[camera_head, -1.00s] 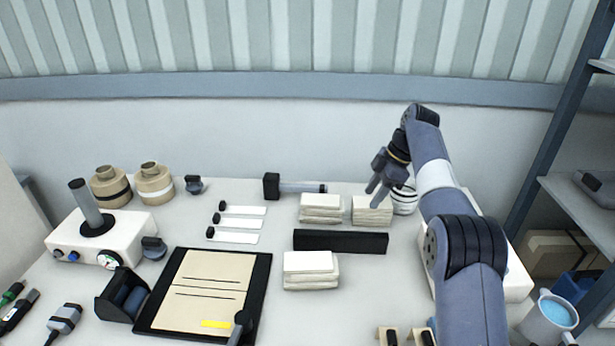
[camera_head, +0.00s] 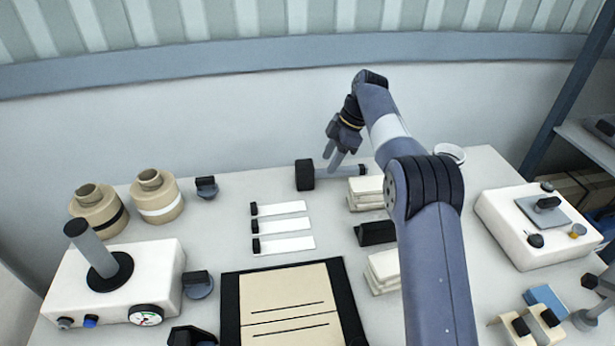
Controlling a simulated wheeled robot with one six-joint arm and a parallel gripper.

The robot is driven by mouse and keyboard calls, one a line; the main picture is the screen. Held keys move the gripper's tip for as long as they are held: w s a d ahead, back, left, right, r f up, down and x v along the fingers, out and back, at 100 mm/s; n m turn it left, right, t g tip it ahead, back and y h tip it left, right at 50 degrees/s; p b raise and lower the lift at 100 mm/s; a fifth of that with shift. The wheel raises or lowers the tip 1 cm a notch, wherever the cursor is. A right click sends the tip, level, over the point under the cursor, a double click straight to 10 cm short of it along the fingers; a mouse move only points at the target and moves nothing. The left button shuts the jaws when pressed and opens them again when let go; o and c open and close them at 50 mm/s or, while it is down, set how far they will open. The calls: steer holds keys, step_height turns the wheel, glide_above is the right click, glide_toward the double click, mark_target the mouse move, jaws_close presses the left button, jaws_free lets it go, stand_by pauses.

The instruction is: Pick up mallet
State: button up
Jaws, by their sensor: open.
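The mallet (camera_head: 305,175) lies near the back of the table, against the wall side. Its black block head is at the left and its grey handle points right, ending in a dark tip. My gripper (camera_head: 333,162) points down with its two fingers apart, at the mallet's handle just right of the head. The fingers overlap the handle in the picture, and I cannot tell whether they are above it or around it. Nothing is held between them.
Pale folded stacks (camera_head: 362,192) sit just right of and in front of the mallet, partly behind my arm. Three white strips (camera_head: 285,226) with black ends lie in front. Two tan spools (camera_head: 157,196) stand at the left. A white device (camera_head: 535,228) is at the right.

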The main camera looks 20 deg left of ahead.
mark_target(324, 170)
steer(key=shift+x, duration=2.7)
steer(key=shift+s+d, duration=0.15)
steer(key=shift+s, duration=0.05)
steer(key=shift+c, duration=0.2)
jaws_close()
steer(key=shift+r, duration=0.1)
